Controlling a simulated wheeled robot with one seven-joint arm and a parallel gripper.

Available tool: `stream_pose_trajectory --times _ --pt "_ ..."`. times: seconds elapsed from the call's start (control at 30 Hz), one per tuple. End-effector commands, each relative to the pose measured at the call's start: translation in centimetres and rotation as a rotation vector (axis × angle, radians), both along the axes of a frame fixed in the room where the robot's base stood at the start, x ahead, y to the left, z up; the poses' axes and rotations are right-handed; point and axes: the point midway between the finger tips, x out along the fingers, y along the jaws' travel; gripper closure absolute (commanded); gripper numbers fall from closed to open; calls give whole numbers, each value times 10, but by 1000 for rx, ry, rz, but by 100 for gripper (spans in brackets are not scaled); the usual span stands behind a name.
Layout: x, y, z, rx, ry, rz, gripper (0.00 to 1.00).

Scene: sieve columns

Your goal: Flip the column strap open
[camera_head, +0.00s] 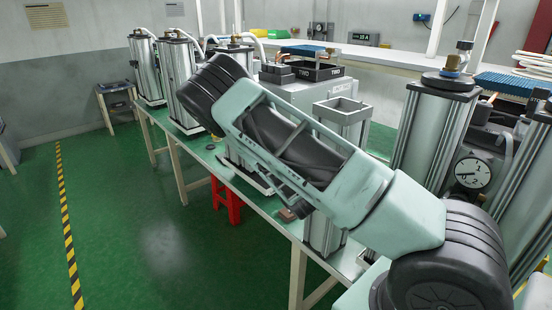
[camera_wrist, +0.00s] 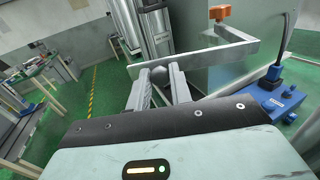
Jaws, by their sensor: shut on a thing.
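In the wrist view, my gripper (camera_wrist: 165,75) reaches forward from the dark cuff, its two grey fingers shut on the near left end of a long grey metal strap (camera_wrist: 215,54). The strap runs to the right across a pale greenish panel, and a short arm with an orange end piece (camera_wrist: 220,13) stands above it. The silver column (camera_wrist: 155,22) rises just behind the fingers. The exact contact between fingertips and strap is small and partly hidden. In the head view my arm crosses the middle and I cannot make out the gripper or strap.
A blue device (camera_wrist: 275,98) with a black cable stands at the right of the wrist view. In the head view, several silver columns line the bench, including one with a round gauge (camera_head: 471,172). A red stool (camera_head: 226,200) stands below the bench. Green floor at the left is open.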

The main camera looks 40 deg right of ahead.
Motion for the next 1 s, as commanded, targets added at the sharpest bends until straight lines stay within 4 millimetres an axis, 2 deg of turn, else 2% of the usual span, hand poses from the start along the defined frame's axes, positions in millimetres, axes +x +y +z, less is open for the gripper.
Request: stream_pose_trajectory --times 0.5,0.53,0.6,0.87,1.0 --pt "-1 -2 1 -2 -3 21 100" --pt "-1 -2 1 -2 -3 21 76" --pt "-1 -2 1 -2 -3 21 58" --pt "-2 -2 0 -2 -2 21 58" --pt "-8 1 -1 -1 0 20 58"
